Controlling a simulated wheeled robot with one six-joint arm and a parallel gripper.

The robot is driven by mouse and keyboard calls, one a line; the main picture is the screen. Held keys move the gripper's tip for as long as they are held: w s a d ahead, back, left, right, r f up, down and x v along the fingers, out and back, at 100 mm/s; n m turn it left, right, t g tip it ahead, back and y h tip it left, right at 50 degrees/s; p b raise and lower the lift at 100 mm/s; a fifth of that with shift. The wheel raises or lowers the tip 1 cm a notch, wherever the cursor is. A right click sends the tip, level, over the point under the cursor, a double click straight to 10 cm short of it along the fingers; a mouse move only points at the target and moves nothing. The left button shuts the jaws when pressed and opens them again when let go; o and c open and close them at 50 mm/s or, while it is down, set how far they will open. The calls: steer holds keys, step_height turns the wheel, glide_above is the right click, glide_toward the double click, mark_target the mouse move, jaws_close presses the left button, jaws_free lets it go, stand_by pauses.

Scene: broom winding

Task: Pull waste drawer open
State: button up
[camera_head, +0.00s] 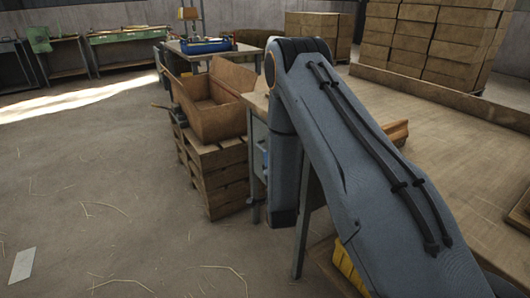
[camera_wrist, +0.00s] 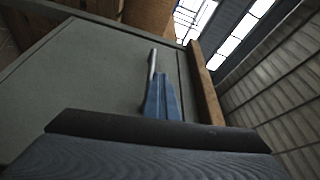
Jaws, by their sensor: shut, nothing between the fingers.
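In the wrist view a flat grey-green drawer front (camera_wrist: 95,65) fills the left and middle. A thin metal bar handle (camera_wrist: 152,63) stands out from it. The blue fingers of my gripper (camera_wrist: 161,80) are shut together with nothing between them. They are close beside the handle's near end; I cannot tell whether they touch it. In the head view my arm hides the gripper and most of the drawer front under the bench (camera_head: 470,160). Whether the drawer stands slightly open cannot be seen.
An open cardboard box (camera_head: 215,110) sits on stacked wooden pallets (camera_head: 215,175) left of the bench. A yellow object (camera_head: 345,268) is low under the bench's near side. The concrete floor at left is open, with scattered straw and a pale sheet (camera_head: 22,265).

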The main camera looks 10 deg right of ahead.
mark_target(264, 150)
steer(key=shift+o, duration=0.3)
steer(key=w, duration=0.1)
steer(key=w+f, duration=0.1)
steer(key=w, duration=0.3)
steer(key=shift+w+d+f, duration=0.15)
steer(key=shift+d+f, duration=0.05)
steer(key=shift+f, duration=0.15)
steer(key=shift+w+d+r, duration=0.1)
steer(key=shift+w+r, duration=0.05)
steer(key=shift+w, duration=0.35)
steer(key=shift+w+d+r, duration=0.1)
steer(key=shift+w+r, duration=0.05)
steer(key=shift+w, duration=0.35)
steer(key=shift+a, duration=0.1)
jaws_close()
